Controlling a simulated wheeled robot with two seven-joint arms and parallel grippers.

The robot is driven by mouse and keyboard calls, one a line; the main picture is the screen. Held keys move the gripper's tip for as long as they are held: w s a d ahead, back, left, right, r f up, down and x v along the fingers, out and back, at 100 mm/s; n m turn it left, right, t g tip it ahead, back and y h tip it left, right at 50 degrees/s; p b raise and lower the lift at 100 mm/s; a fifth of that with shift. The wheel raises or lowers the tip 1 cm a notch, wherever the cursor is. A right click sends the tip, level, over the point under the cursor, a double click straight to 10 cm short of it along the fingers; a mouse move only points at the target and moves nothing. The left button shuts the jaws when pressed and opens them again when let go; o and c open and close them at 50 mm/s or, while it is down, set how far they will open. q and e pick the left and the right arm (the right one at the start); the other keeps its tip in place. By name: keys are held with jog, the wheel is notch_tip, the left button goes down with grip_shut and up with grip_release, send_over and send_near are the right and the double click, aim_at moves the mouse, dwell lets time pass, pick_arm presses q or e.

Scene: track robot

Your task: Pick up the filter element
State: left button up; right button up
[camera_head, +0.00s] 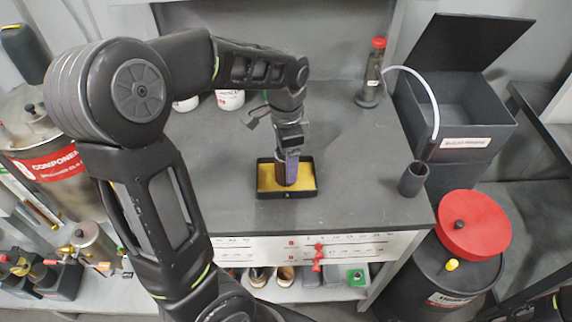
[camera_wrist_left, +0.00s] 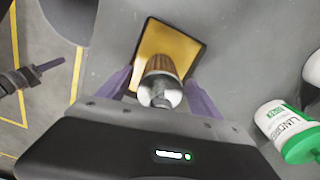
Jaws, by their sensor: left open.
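The filter element (camera_wrist_left: 160,66), a brown pleated cylinder with a pale metallic end, stands in the shallow black tray with a yellow inside (camera_wrist_left: 190,44). The tray also shows on the bench in the head view (camera_head: 268,188). My left gripper (camera_head: 291,172) points down over the tray and mostly hides the element there. In the left wrist view its purple fingers (camera_wrist_left: 160,84) are open, one on each side of the element. I cannot tell whether they touch it.
White containers (camera_head: 230,98) stand behind the arm; a white bottle with a green cap (camera_wrist_left: 285,128) shows in the wrist view. A red-capped bottle (camera_head: 371,80), open black box (camera_head: 462,108) and small dark cup (camera_head: 413,179) are at right. The bench right of the tray is clear.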

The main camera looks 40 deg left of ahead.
pick_arm(q)
jog(key=shift+c, duration=0.4)
jog(key=c, duration=1.4)
jog(key=shift+c, duration=0.2)
jog(key=shift+r, duration=0.1)
notch_tip(320, 180, up, 10)
jog(key=shift+f+b, duration=0.1)
jog(key=shift+b, duration=0.3)
